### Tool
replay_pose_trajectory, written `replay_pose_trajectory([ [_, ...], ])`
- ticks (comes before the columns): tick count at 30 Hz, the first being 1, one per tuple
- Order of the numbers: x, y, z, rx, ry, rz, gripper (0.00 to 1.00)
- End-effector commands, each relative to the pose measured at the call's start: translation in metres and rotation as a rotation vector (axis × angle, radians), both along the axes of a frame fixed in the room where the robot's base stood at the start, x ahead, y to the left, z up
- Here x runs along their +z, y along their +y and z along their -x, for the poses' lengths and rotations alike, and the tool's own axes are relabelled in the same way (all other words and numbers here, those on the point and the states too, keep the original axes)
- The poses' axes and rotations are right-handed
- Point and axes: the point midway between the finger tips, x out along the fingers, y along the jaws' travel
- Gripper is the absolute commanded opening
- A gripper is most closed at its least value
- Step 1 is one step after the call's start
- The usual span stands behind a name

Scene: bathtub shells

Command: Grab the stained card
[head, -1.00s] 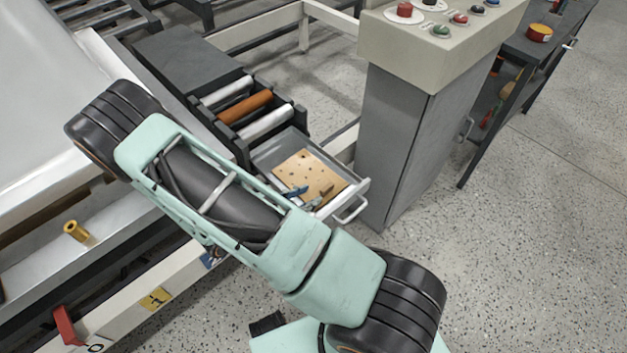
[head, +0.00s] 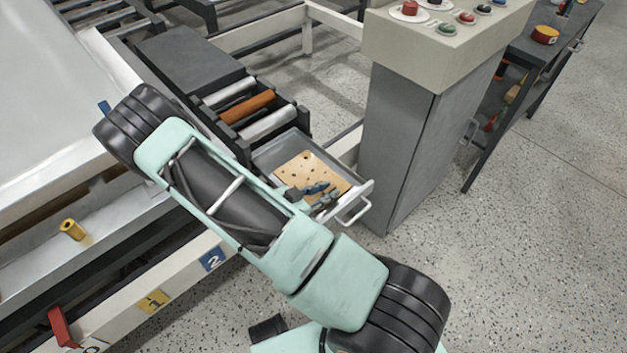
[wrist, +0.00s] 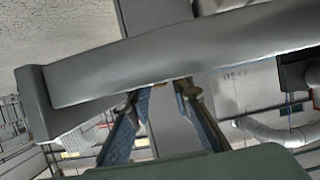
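A tan card (head: 297,170) with dark spots lies in the open grey drawer (head: 270,150) in the head view. My gripper (head: 319,190), with bluish fingers, shows small over the drawer's front part and covers some of the card's near right side. Whether it touches the card I cannot tell. In the wrist view my gripper (wrist: 160,98) is open, its two blue fingers apart with nothing visibly held between them. A long grey bar, perhaps the drawer's edge, crosses just past the fingertips there. I cannot make out the card in the wrist view.
The drawer's pale handle (head: 355,210) sticks out at front right. A grey control cabinet (head: 410,140) with coloured buttons stands close to the drawer's right. Rollers (head: 248,107) lie behind it. A brass cylinder (head: 73,230) stands on the left ledge.

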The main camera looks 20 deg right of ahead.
Motion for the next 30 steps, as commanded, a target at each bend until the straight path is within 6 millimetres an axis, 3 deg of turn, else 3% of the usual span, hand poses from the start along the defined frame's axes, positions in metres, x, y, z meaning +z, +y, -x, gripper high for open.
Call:
replay_pose_trajectory([
  [5,0.0,0.0,0.0,0.0,0.0,0.0,0.0],
  [19,0.007,0.0,0.0,-0.001,-0.002,-0.001,0.0],
  [25,0.035,0.0,0.0,-0.001,-0.002,-0.002,0.0],
  [30,0.07,-0.005,0.028,0.001,0.002,0.001,0.0],
])
